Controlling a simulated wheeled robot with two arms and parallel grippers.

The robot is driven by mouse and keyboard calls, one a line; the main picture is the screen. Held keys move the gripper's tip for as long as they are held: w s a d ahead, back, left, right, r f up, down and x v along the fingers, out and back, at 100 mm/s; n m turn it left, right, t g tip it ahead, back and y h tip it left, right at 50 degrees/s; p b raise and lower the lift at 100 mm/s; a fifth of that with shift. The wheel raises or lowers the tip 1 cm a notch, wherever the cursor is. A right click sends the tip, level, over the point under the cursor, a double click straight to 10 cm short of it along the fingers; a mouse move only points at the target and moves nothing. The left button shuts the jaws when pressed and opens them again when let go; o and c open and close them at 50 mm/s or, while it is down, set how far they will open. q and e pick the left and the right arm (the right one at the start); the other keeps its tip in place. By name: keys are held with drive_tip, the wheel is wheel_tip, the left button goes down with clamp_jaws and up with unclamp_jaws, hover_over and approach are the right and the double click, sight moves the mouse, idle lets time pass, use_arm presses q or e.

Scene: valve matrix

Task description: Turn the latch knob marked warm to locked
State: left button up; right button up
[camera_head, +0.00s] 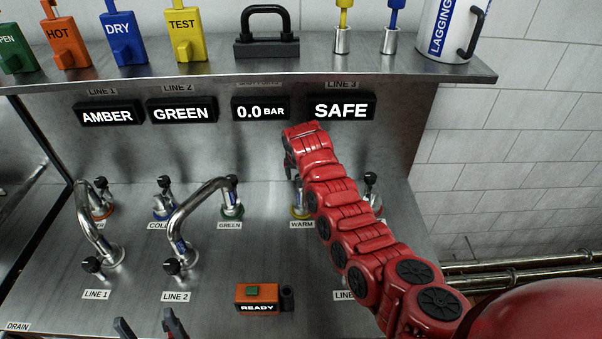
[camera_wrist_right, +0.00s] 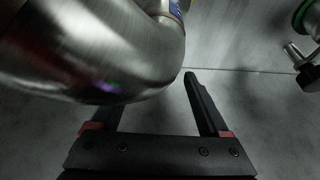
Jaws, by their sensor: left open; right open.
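The warm latch knob (camera_head: 300,208) stands on the steel bench above its WARM label (camera_head: 302,225). Its yellow base ring and part of a steel stem show. My right arm and gripper cover its top, so I cannot tell how it is turned. My right gripper (camera_head: 290,168) is at the far end of the red arm, just above and left of the knob, mostly hidden. In the right wrist view this gripper (camera_wrist_right: 150,98) is open; a thick steel pipe (camera_wrist_right: 95,50) looms in front and hides one fingertip. My left gripper (camera_head: 146,319) is open at the bottom edge, far from the knob.
Curved pipes stand at LINE 1 (camera_head: 92,220) and LINE 2 (camera_head: 182,217). A green-ringed fitting (camera_wrist_right: 305,18) shows in the right wrist view. An orange READY box (camera_head: 257,298) sits in front. Displays, including SAFE (camera_head: 341,108), hang under a shelf (camera_head: 300,68) holding several tags.

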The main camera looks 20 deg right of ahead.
drive_tip(key=shift+f, duration=0.1)
clamp_jaws()
drive_tip(key=m+b, duration=0.1)
drive_tip(key=b, duration=0.3)
drive_tip(key=m+h+b, duration=0.1)
drive_tip(key=m+b, duration=0.1)
drive_tip(key=b, duration=0.2)
drive_tip(key=shift+a+f+m+g, duration=0.15)
drive_tip(key=shift+f+m+g, duration=0.15)
drive_tip(key=shift+f, duration=0.1)
drive_tip(key=shift+r+m+b, duration=0.3)
drive_tip(key=shift+m+b, duration=0.1)
drive_tip(key=shift+b, duration=0.1)
drive_tip(key=shift+r, duration=0.1)
unclamp_jaws()
drive_tip(key=shift+r, duration=0.1)
